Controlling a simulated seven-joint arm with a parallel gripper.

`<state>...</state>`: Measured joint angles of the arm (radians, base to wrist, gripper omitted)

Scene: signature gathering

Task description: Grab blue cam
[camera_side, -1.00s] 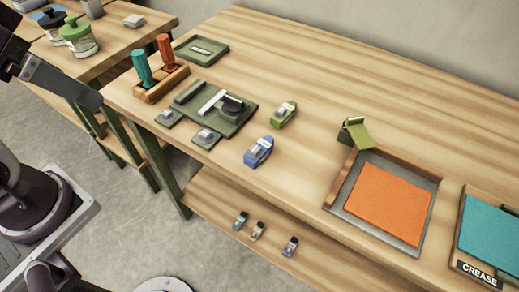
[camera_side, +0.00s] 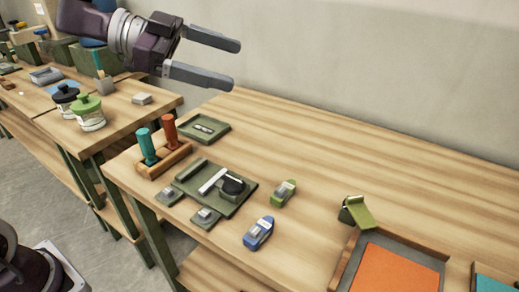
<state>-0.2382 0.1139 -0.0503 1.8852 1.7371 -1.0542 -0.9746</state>
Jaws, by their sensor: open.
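The blue cam (camera_side: 258,233) is a small blue block with a grey top piece. It sits on the wooden table near its front edge. A similar green cam (camera_side: 284,193) sits behind it, slightly to the right. My gripper (camera_side: 238,64) is at the top of the view, high above the back left of the table. Its two fingers are apart and point right, with nothing between them. It is well away from the blue cam, up and to the left in the picture.
A dark green fixture (camera_side: 217,187) with a white bar and black knob lies left of the cams. A wooden rack (camera_side: 163,162) holds teal and orange handles. A green tray (camera_side: 204,129) lies behind. A green clip-like piece (camera_side: 357,212) and orange-padded tray (camera_side: 395,272) are right.

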